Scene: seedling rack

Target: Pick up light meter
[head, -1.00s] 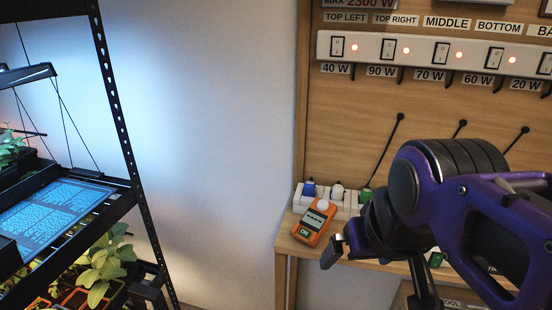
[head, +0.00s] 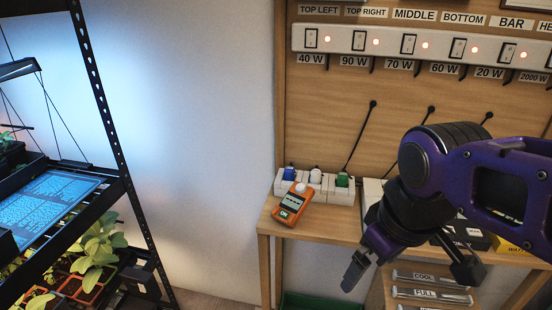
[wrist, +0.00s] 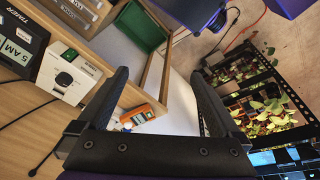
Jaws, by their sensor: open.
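The light meter (head: 291,204) is an orange handheld device with a white dome, a small display and a green label. It lies on the left end of the wooden bench, in front of a white power strip. In the wrist view the light meter (wrist: 137,117) appears between my gripper's fingers, farther off, near the bench edge. My gripper (head: 408,275) is to the right of the meter in the head view, apart from it. In the wrist view my gripper (wrist: 158,80) has its two dark fingers spread wide, with nothing held.
The power strip (head: 328,190) carries blue, white and green plugs behind the meter. A switch panel (head: 430,47) hangs above. A black-framed plant rack (head: 108,95) stands at left. A green bin (head: 318,302) is under the bench. Boxes (wrist: 67,77) sit farther along the bench.

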